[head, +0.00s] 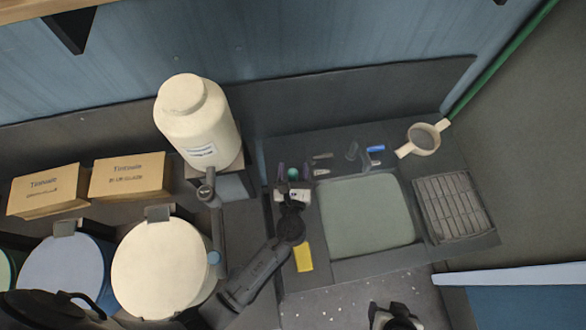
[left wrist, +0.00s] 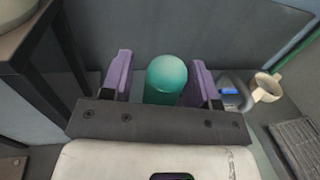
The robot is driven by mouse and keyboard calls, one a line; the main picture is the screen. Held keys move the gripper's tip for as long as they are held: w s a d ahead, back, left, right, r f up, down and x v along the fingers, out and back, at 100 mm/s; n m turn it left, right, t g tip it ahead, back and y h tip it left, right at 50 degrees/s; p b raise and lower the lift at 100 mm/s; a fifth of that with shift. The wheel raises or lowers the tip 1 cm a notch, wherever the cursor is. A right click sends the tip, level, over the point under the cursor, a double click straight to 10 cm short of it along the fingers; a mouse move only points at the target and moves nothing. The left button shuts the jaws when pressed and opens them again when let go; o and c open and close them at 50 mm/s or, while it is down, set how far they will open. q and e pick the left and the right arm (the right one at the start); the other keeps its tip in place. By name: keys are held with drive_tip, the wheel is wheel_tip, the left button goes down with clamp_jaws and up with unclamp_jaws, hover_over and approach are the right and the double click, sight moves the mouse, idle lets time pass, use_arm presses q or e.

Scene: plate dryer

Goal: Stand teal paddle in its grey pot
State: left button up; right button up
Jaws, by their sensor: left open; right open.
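A teal rounded cylinder (head: 293,174), which appears to be the teal paddle's end, stands at the left back of the dark counter. In the left wrist view the teal end (left wrist: 166,78) shows between my left gripper's purple fingers (left wrist: 164,82). My left gripper (head: 293,169) is open, with a finger on either side of the teal end and a visible gap at least on the left. The paddle's lower part is hidden, and I cannot tell what it rests in. No grey pot is clearly identifiable. My right gripper (head: 397,318) is open at the bottom edge, away from the paddle.
A pale green basin or mat (head: 366,215) lies right of my left gripper. A large cream jar (head: 197,120) stands left.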

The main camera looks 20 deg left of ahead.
use_arm(q)
drive_tip(key=shift+r, duration=0.15)
drive_tip(key=b+v, duration=0.2)
drive_tip(key=v, duration=1)
idle(0.4)
